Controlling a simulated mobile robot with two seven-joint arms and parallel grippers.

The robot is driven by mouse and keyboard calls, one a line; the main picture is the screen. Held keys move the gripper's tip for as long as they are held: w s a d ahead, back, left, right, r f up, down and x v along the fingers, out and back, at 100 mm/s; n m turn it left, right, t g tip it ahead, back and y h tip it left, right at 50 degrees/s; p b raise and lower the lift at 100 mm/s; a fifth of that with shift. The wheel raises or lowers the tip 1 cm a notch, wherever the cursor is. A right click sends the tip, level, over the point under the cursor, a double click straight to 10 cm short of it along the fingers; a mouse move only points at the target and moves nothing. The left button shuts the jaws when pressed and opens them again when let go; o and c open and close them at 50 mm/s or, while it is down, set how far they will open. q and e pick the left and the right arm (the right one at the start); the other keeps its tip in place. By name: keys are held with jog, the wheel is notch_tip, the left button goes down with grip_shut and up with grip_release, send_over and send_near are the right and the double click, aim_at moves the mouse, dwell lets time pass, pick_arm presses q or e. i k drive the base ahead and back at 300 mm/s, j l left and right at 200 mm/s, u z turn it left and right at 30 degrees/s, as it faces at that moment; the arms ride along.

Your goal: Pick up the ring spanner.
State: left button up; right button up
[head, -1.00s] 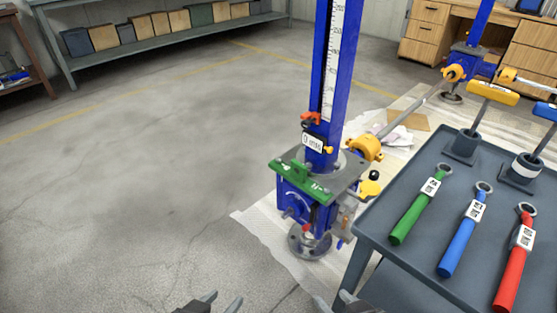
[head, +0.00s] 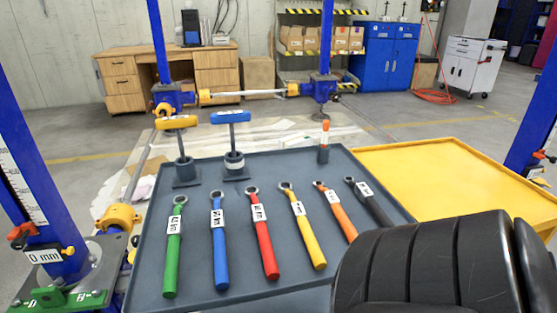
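Several ring spanners lie side by side on the dark grey table, ring ends toward the back, with white labels on their shafts. From left to right they are a green ring spanner (head: 172,252), a blue one (head: 220,260), a red one (head: 266,250), a yellow one (head: 309,241), an orange one (head: 342,220) and a black one (head: 375,207). They lie apart from each other. Neither of my grippers shows in the head view now. A large black ribbed shape in the right foreground hides the table's front right part.
The grey table (head: 196,240) also bears a yellow T-handle tool (head: 176,122), a blue T-handle tool (head: 231,117) and an orange-topped tool (head: 323,142) at its back. A blue screw jack (head: 45,200) stands at the left. A yellow table (head: 440,165) adjoins at the right.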

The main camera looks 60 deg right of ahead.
aim_at(318, 259)
jog(key=k+z, duration=0.1)
jog(key=z, duration=1.9)
